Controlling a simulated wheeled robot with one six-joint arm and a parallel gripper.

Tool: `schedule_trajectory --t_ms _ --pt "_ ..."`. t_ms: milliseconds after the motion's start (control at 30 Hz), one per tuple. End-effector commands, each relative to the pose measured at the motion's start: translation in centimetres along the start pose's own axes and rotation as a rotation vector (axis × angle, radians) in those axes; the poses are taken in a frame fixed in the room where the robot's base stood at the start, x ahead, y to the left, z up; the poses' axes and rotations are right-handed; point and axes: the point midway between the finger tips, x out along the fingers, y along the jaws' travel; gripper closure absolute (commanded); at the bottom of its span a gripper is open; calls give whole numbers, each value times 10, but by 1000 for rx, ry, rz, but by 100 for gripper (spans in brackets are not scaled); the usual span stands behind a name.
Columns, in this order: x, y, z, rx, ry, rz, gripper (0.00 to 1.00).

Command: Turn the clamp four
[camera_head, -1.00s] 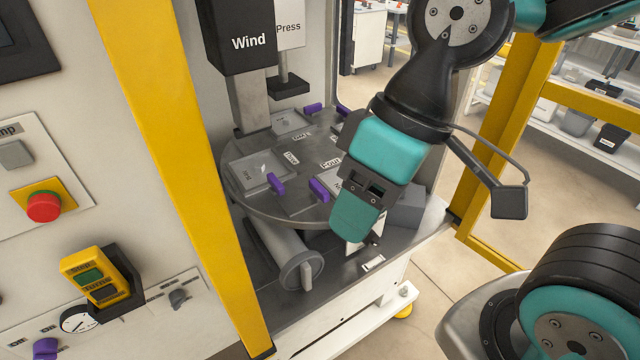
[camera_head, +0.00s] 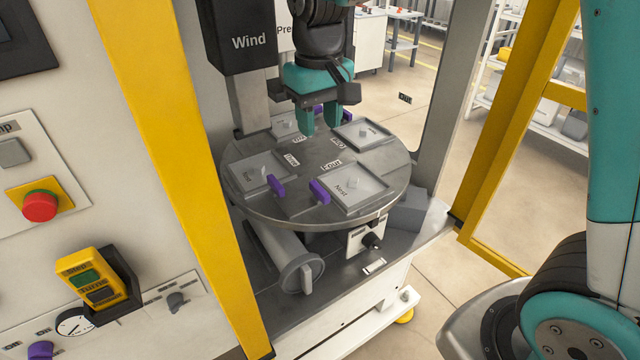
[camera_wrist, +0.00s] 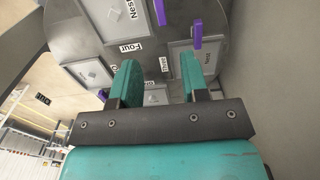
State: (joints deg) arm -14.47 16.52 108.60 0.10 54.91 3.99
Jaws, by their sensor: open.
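Clamp four is a purple lever (camera_head: 319,191) at the left edge of the front nest, near the "Four" label (camera_head: 332,165) on the round grey turntable (camera_head: 300,212). In the wrist view clamp four (camera_wrist: 159,12) shows at the top, beside the nest and beyond the fingertips. My gripper (camera_head: 319,124) is open and empty over the back of the turntable, well apart from clamp four. Its two teal fingers (camera_wrist: 161,75) point down in the head view. Another purple clamp (camera_head: 276,185) sits by the left nest, near "Three". A back clamp is partly hidden behind my fingers.
The black "Wind" head (camera_head: 237,38) and its column stand close left of my gripper. A yellow post (camera_head: 180,160) rises at the front left, and another yellow frame (camera_head: 515,120) at the right. A grey cylinder (camera_head: 285,255) lies below the turntable's front. The space above the front nest is clear.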

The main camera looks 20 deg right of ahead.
Motion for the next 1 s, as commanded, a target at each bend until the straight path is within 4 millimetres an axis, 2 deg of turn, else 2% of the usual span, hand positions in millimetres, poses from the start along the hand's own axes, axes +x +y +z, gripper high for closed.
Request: schedule_trajectory --t_ms 300,500,700,1000 --pt "74 0 2 -1 -8 0 58" --pt "115 0 2 -2 -6 0 58" --pt "139 0 1 -2 -1 -1 58" --pt "146 0 0 -2 1 -1 58"
